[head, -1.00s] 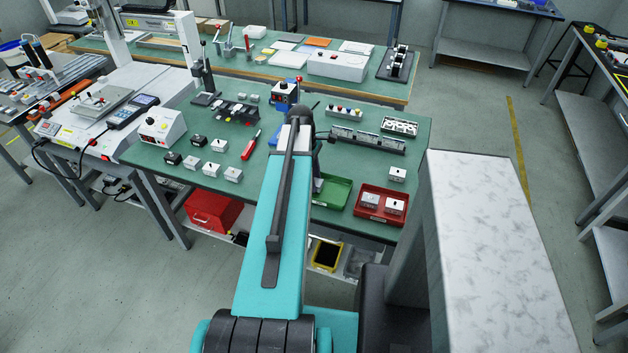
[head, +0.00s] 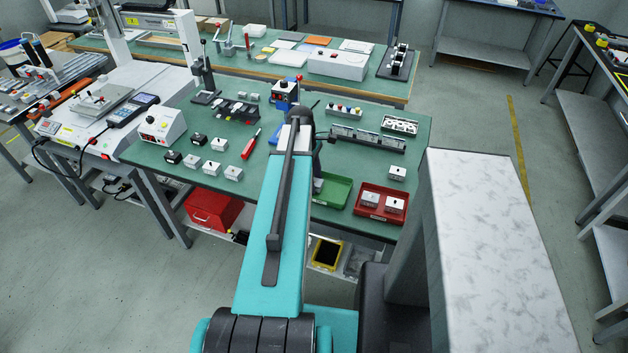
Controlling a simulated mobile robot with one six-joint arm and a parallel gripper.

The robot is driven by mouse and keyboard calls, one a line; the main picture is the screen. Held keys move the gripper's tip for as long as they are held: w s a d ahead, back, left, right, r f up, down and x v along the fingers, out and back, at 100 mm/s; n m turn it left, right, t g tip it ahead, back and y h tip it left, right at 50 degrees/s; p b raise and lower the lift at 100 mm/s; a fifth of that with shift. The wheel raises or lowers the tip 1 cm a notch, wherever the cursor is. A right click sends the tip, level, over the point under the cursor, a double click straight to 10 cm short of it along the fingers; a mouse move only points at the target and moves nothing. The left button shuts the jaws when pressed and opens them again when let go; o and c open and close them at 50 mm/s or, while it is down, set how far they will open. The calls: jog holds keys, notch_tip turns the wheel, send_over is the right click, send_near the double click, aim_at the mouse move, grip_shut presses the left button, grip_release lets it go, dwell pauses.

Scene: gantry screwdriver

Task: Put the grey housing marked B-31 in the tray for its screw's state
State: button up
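Several small housings stand on the green bench top: light grey ones (head: 190,161), (head: 211,168), (head: 233,173) and (head: 219,144), and dark ones (head: 173,157) and (head: 199,139) at the left. Their markings are too small to read, so I cannot tell which is B-31. A green tray (head: 344,184) is near the bench's front edge, partly behind my arm. A red tray (head: 368,212) right of it holds two light grey housings (head: 370,200) and (head: 395,205). Another grey housing (head: 397,173) stands behind the red tray. My gripper is hidden behind my turquoise arm.
A red-handled tool (head: 251,145) lies right of the left housings. A white control box (head: 161,124) stands at the bench's left end. Fixtures (head: 368,140) and a row of dark parts (head: 236,112) are farther back. Open bench lies around the left housings.

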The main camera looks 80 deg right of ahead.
jog(key=shift+o, duration=0.7)
notch_tip(320, 180, up, 14)
jog(key=w+b, duration=0.2)
jog(key=shift+w+d+f, duration=0.15)
jog(key=shift+d+f, duration=0.05)
dwell(0.4)
jog(key=shift+w, duration=0.1)
dwell(0.4)
